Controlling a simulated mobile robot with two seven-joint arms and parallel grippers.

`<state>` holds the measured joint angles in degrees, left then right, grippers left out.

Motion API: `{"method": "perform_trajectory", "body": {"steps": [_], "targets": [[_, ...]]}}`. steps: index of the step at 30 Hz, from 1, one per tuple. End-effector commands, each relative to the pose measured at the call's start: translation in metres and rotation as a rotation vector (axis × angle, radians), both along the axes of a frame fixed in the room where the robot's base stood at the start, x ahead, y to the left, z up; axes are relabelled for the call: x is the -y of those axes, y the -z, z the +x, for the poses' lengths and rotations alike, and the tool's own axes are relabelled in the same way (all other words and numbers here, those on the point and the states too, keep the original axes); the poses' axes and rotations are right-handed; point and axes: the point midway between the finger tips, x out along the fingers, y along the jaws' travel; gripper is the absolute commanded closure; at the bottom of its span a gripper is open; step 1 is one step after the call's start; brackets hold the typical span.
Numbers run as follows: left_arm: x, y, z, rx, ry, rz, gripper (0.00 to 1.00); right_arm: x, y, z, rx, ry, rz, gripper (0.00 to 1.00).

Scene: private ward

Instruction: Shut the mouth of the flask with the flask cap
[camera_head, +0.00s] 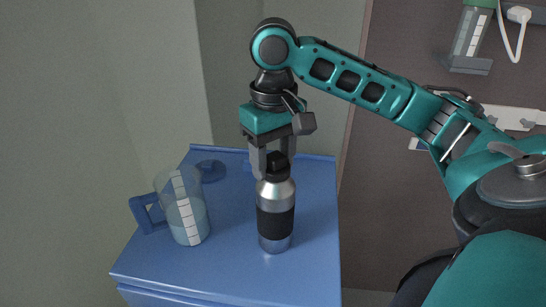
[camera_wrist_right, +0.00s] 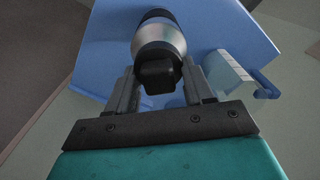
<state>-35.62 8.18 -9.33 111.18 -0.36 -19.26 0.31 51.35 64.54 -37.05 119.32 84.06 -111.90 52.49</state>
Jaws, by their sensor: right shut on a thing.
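The flask (camera_head: 276,228), silver with a black band, stands upright on the blue cabinet top. The black flask cap (camera_head: 278,163) is at the top of the flask, in line with its mouth. My right gripper (camera_head: 273,170) points down and is shut on the cap. In the wrist view the cap (camera_wrist_right: 157,77) sits between the fingers of the right gripper (camera_wrist_right: 160,80), with the silver flask (camera_wrist_right: 158,42) directly beyond it. The mouth is hidden by the cap, so I cannot tell whether the cap is fully seated. My left gripper is not in view.
The blue cabinet top (camera_head: 315,215) carries a clear measuring jug (camera_head: 182,207) with a blue handle, left of the flask. A round blue lid (camera_head: 211,170) lies behind the jug. The surface right of the flask is clear. Wall fittings (camera_head: 470,63) are at upper right.

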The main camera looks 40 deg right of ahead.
Motion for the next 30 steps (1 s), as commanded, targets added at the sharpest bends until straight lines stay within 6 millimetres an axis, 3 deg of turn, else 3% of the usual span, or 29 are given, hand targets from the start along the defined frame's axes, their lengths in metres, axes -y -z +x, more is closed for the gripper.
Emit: {"method": "perform_trajectory", "body": {"steps": [10,19,20,30], "targets": [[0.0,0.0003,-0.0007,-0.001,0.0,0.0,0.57,0.0025,-0.0001,-0.0007,0.001,0.359,0.001,1.0],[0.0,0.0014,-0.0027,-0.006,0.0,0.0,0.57,0.0029,-0.0003,-0.0007,0.002,0.41,0.001,1.0],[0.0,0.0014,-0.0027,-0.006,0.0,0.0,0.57,0.0029,-0.0003,-0.0007,0.002,0.41,0.001,0.47],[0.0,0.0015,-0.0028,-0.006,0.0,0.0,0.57,0.0029,0.0002,-0.0009,0.001,0.408,0.0,0.19]]}}
